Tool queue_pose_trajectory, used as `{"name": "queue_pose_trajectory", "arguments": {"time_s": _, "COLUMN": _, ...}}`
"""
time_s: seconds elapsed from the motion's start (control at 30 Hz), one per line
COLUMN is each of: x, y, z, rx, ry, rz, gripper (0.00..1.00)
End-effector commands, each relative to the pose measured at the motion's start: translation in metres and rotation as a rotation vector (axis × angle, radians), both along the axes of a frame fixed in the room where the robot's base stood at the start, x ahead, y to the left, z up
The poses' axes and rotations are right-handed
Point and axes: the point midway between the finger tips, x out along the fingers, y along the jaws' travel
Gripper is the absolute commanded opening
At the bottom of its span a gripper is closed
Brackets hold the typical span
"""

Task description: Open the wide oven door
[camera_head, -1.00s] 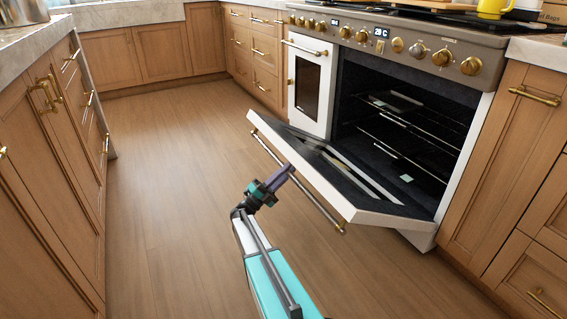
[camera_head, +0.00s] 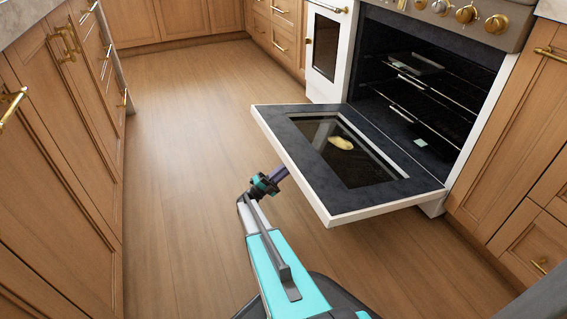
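The wide oven door (camera_head: 388,203) is swung far down, close to level, with its inner face and dark glass window showing. The oven cavity (camera_head: 425,75) behind it is open, with wire racks inside. My gripper (camera_head: 282,172) is at the door's left front edge, its tip partly hidden at or under the edge. I cannot tell whether it touches the door. The door's brass handle is out of sight on the far underside. The gripper's fingers are too small and covered to show open or shut.
A narrow white oven door (camera_head: 325,45) is shut at the left of the wide oven. Wooden cabinets with brass handles stand left (camera_head: 60,130) and right (camera_head: 520,150). The wooden floor (camera_head: 190,150) between them is clear.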

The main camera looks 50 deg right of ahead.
Motion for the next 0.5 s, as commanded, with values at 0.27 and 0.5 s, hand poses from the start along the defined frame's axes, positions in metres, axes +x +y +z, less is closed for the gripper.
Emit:
{"name": "queue_pose_trajectory", "arguments": {"time_s": 0.27, "x": -0.0014, "y": -0.0103, "z": -0.0037, "rx": 0.006, "ry": 0.002, "rz": -0.001, "gripper": 0.00}}
{"name": "queue_pose_trajectory", "arguments": {"time_s": 0.5, "x": -0.0035, "y": -0.0134, "z": -0.0027, "rx": 0.003, "ry": 0.002, "rz": -0.006, "gripper": 0.30}}
